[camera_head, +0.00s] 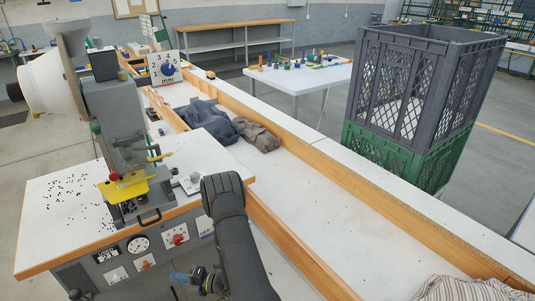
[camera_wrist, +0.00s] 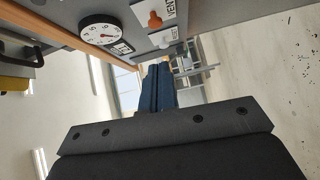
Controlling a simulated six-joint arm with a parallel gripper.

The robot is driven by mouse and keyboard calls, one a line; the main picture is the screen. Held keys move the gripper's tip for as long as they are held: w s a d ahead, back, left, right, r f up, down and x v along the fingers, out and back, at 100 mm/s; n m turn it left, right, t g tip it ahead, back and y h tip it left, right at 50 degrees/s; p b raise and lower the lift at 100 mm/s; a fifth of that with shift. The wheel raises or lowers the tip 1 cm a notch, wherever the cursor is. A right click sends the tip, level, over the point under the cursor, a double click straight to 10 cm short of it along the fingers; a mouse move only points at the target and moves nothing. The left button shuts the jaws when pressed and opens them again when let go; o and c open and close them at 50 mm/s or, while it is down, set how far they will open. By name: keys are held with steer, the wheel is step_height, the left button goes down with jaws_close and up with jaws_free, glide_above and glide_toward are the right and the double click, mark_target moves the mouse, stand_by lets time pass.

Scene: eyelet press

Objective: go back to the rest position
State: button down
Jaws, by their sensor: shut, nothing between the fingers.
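My gripper (camera_wrist: 158,70) shows in the wrist view as two dark blue fingers pressed together, with nothing between them. In the head view the blue fingers (camera_head: 181,277) are low in the picture, in front of the press bench's control panel and below its top. They look clear of the panel, but I cannot tell the exact gap. My dark arm rises from the bottom edge and bends beside the bench. The eyelet press (camera_head: 125,150), with a yellow guard (camera_head: 124,187) and red knob, stands on the white bench top (camera_head: 60,215).
The panel has a dial gauge (camera_wrist: 100,32) and a red switch (camera_head: 177,239). Small dark eyelets lie scattered on the bench top. A wood-edged trough holds dark cloths (camera_head: 211,122) and a striped cloth (camera_head: 462,289). Stacked crates (camera_head: 415,105) stand at right. Floor below the panel looks open.

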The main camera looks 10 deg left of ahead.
steer(key=a, duration=0.7)
steer(key=d, duration=0.2)
steer(key=s+d, duration=0.1)
steer(key=d, duration=0.2)
steer(key=shift+s+d+r, duration=0.1)
steer(key=shift+s+d, duration=0.15)
steer(key=shift+d, duration=0.1)
